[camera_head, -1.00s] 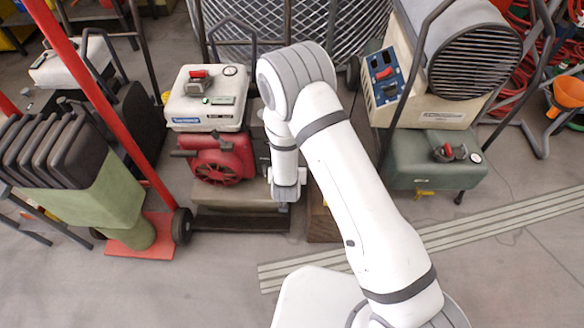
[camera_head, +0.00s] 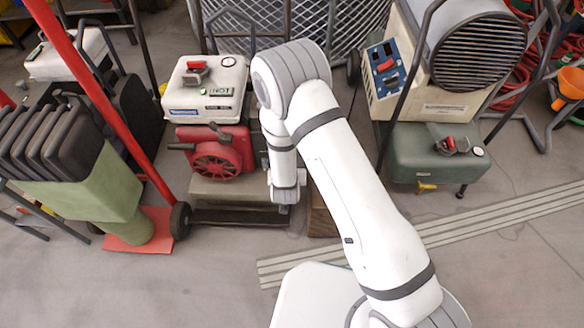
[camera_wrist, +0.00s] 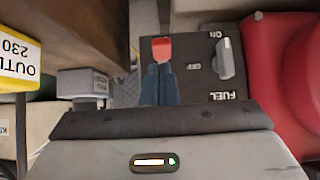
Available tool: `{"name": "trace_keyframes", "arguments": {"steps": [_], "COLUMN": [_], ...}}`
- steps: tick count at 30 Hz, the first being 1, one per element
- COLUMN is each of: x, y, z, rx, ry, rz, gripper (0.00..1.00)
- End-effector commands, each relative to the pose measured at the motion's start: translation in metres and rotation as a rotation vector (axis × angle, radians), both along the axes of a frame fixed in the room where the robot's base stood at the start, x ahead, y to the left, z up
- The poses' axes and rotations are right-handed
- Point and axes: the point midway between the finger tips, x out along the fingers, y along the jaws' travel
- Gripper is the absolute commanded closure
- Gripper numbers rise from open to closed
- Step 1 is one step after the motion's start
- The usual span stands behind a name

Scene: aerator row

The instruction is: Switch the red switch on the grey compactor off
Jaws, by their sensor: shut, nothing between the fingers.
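A small red switch (camera_wrist: 161,45) shows in the wrist view on a dark panel (camera_wrist: 198,88) marked FUEL, ON and OFF. My gripper (camera_wrist: 159,68) is shut and empty, its dark blue fingers pointing at the red switch. The tips overlap its near edge in the picture; I cannot tell whether they touch it. Which way the switch is set is unclear. A grey lever (camera_wrist: 225,58) stands beside the ON and OFF marks. In the head view my gripper (camera_head: 284,195) is low beside the red engine (camera_head: 215,158), and my arm hides the panel. No machine is clearly identifiable as the grey compactor.
A white tank (camera_head: 205,90) with a red-handled cap sits above the engine. A green tank (camera_head: 432,160) and a cream heater (camera_head: 450,100) stand at right. A red-framed cart (camera_head: 112,110) is at left. In the wrist view, a yellow outlet label (camera_wrist: 18,58) is close at left.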

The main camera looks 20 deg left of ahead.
Motion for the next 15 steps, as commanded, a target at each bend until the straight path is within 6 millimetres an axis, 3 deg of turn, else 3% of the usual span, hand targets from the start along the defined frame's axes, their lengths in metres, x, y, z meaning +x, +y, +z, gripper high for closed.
{"name": "trace_keyframes", "arguments": {"steps": [15], "x": [0.0], "y": [0.0], "z": [0.017], "rx": [0.0], "ry": [0.0], "rz": [0.0], "gripper": [1.0]}}
